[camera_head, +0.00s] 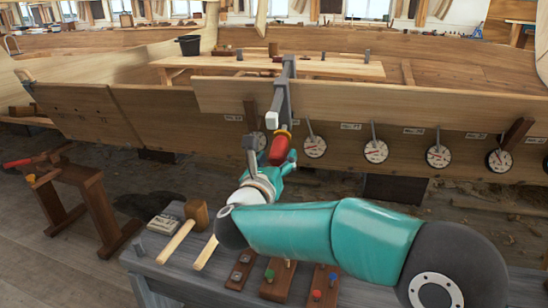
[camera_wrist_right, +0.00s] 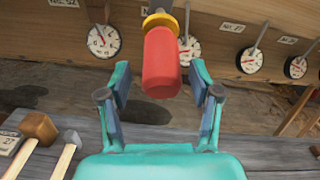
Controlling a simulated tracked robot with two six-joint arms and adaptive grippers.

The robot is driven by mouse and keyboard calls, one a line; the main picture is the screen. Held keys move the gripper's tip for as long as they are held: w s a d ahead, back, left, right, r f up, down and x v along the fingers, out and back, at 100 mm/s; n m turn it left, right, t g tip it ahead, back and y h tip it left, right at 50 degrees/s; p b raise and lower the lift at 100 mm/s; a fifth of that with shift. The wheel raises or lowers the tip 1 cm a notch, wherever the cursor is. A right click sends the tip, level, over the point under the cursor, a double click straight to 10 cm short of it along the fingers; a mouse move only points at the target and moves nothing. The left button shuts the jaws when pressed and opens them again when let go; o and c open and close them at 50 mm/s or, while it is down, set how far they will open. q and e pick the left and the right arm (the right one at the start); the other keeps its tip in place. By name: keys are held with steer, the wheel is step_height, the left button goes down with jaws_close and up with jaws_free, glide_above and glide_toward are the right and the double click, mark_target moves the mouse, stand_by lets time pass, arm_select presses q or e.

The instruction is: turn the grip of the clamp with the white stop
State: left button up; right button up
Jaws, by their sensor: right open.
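A clamp with a grey bar (camera_head: 285,88) hangs on the top edge of the hull plank. Its red grip (camera_head: 279,148) points down, with a yellow collar (camera_head: 285,127) above it. My right gripper (camera_head: 280,174) is open just below and around the lower end of the grip. In the right wrist view the red grip (camera_wrist_right: 161,65) stands between the open teal fingers (camera_wrist_right: 161,82), with a visible gap on both sides. My left gripper is not in view.
Round dials (camera_head: 376,151) line the hull plank. Below, a grey bench (camera_head: 165,252) carries a wooden mallet (camera_head: 196,214), small blocks with coloured pegs and a label box. A trestle (camera_head: 75,172) with a red-gripped tool (camera_head: 18,163) stands at the left.

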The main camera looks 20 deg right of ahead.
steer(key=shift+w+d, duration=0.4)
steer(key=shift+w, duration=0.15)
